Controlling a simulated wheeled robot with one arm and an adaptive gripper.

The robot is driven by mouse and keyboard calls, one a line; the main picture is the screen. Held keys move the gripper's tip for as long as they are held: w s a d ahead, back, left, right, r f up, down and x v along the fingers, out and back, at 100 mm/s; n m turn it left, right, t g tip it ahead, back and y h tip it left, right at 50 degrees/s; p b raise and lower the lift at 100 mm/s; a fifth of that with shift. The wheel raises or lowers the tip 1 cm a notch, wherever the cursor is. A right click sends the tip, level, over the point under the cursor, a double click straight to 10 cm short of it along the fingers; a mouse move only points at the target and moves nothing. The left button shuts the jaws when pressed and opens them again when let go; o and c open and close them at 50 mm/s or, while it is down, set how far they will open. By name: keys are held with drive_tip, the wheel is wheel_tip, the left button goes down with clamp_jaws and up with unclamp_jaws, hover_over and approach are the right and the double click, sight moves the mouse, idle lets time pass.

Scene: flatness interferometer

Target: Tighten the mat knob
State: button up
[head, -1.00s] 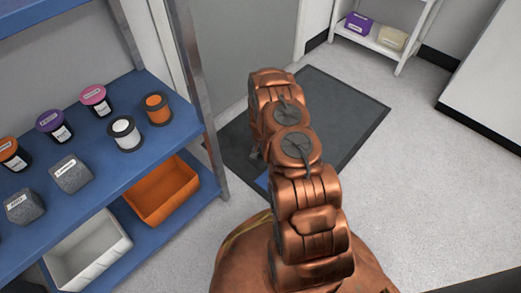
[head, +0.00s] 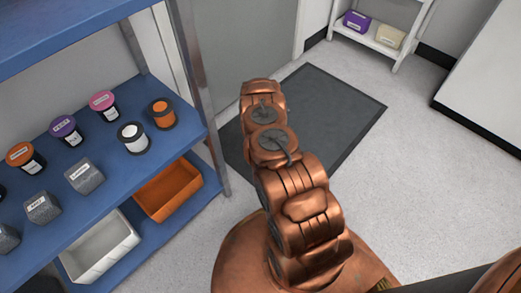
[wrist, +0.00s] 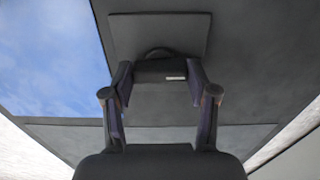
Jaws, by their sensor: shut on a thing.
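In the wrist view my gripper (wrist: 160,78) has its two fingers closed against the sides of a small dark block (wrist: 150,72) with a short white mark on its front. A dark curved edge shows just above the block. I cannot tell for sure that this block is the mat knob. Behind it is a flat dark grey square plate (wrist: 185,32). In the head view a dark floor mat (head: 330,105) lies beyond my copper-coloured arm. My arm hides the gripper and whatever it holds there.
A blue shelf unit (head: 105,160) on the left holds several jars and grey blocks, with an orange bin (head: 168,190) and a white bin (head: 100,248) below. A white rack (head: 385,45) stands at the back. The pale floor (head: 400,170) at right is clear.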

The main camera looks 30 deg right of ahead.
drive_tip(key=o, duration=1.2)
drive_tip(key=shift+c, duration=0.2)
drive_tip(key=shift+r, duration=0.1)
wheel_tip(320, 180, up, 12)
idle(0.6)
